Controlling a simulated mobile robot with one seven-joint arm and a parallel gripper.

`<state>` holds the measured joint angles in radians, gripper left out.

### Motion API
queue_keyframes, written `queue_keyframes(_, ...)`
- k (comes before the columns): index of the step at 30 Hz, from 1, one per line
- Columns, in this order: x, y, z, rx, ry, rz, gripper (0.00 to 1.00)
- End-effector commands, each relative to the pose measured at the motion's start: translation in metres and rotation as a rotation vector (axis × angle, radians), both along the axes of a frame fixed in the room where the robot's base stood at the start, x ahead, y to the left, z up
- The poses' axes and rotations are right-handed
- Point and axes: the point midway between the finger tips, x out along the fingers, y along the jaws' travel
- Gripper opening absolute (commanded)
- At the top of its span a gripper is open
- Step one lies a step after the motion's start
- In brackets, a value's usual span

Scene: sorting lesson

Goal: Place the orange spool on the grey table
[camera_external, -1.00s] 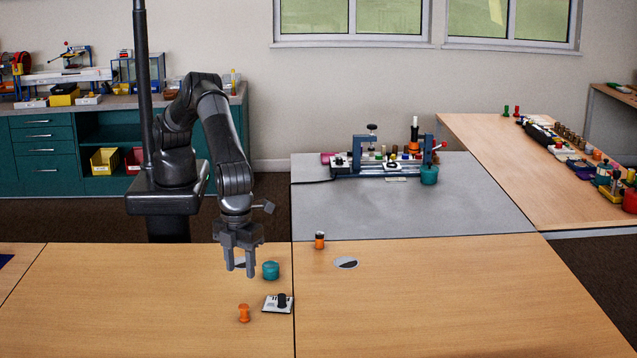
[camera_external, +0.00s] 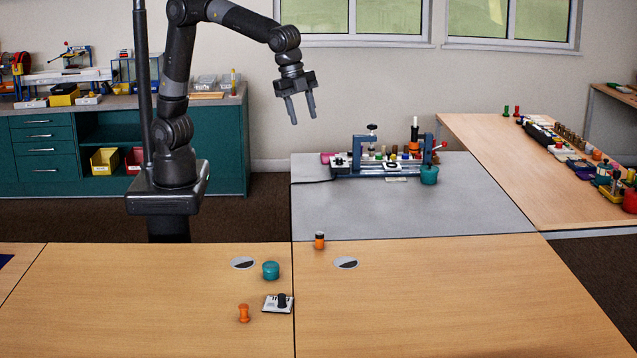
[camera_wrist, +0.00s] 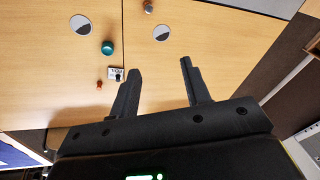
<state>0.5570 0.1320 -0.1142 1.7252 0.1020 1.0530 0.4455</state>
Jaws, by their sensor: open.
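The orange spool (camera_external: 244,313) stands upright on the near left wooden table. It also shows small in the wrist view (camera_wrist: 99,85), left of my fingers. The grey table (camera_external: 400,212) lies behind the right wooden table, and a grey strip of it seems to show at the top of the wrist view (camera_wrist: 278,6). My gripper (camera_external: 303,112) is open and empty, raised high in front of the wall, well above and away from the spool. Its two spread fingers (camera_wrist: 160,72) show in the wrist view with nothing between them.
A teal round container (camera_external: 270,270) and a white card with a black piece (camera_external: 278,303) sit near the spool. An orange-and-black cylinder (camera_external: 319,240) stands by the grey table's front edge. A blue fixture (camera_external: 385,168) occupies the grey table's back; its front is clear.

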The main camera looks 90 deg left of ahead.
Motion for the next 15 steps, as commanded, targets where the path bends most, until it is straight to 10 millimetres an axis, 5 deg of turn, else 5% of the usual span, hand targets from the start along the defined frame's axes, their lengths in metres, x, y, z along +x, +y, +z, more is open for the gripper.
queue_keyframes(1,-0.004,0.030,0.010,-0.015,-0.012,0.069,0.43)
queue_keyframes(6,-0.027,0.112,0.026,-0.067,-0.046,0.286,0.43)
queue_keyframes(15,-0.095,0.232,0.027,-0.178,-0.108,0.670,0.43)
